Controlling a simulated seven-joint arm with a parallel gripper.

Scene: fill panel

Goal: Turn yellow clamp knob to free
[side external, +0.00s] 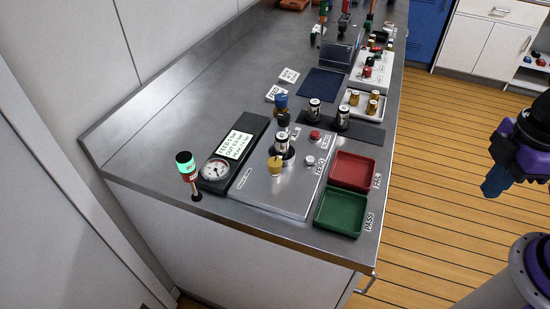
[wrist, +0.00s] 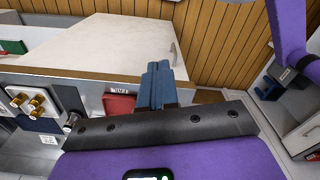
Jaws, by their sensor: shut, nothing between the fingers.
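The yellow clamp knob (side external: 274,166) stands on the front part of the grey metal panel (side external: 285,200), just in front of a silver and black cylinder (side external: 282,143) seated in a holder. My gripper (side external: 493,186), with blue fingers, is at the right edge of the side view, off the counter and over the floor, far from the knob. Its fingers also show in the wrist view (wrist: 158,78), close together with nothing between them. The knob cannot be made out in the wrist view.
A red tray (side external: 353,157) and a green tray (side external: 318,212) lie right of the panel. A gauge (side external: 215,170) and a lit green lamp (side external: 185,160) stand left. A blue knob (side external: 281,102) and more cylinders stand behind. Open floor separates counter and arm.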

